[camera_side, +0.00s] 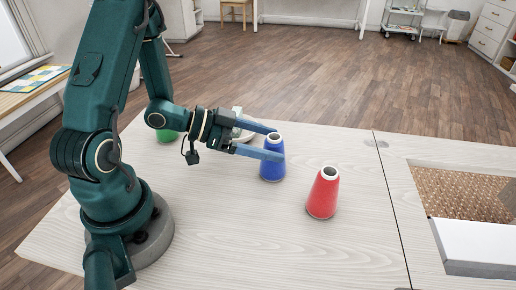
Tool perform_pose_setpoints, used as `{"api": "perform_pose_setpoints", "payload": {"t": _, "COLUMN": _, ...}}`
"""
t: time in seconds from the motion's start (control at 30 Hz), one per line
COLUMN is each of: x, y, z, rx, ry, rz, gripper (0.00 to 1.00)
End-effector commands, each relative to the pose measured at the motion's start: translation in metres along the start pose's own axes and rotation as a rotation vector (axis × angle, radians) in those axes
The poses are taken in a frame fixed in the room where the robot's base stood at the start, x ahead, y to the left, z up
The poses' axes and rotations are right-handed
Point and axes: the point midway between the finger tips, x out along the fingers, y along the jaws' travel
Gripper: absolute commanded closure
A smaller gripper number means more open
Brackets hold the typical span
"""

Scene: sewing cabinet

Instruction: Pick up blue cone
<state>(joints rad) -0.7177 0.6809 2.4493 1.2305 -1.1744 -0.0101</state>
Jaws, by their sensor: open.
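The blue cone (272,171) stands upright on the pale wooden table (230,235). It has a white ring at its narrow top. My gripper (277,143) is open, with its two blue fingers level and reaching in from the left at the cone's upper part. One finger passes in front of the cone, and the other shows behind its top. The cone appears to be between the fingers; I cannot tell whether either finger touches it.
A red cone (322,194) stands upright to the right of the blue cone. A green cone (167,135) is partly hidden behind my arm. A pale object (243,127) sits behind my gripper. A recessed opening (465,192) lies at the right. The table front is clear.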

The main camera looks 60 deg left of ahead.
Motion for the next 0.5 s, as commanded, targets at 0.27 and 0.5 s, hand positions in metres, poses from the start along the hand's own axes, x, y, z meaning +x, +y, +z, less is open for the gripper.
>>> {"api": "perform_pose_setpoints", "payload": {"t": 0.27, "x": 0.03, "y": 0.002, "z": 0.0, "rx": 0.003, "ry": 0.0, "rz": 0.006, "gripper": 0.12}}
{"api": "perform_pose_setpoints", "payload": {"t": 0.5, "x": 0.045, "y": 0.001, "z": 0.0, "rx": 0.001, "ry": 0.0, "rz": 0.003, "gripper": 0.12}}
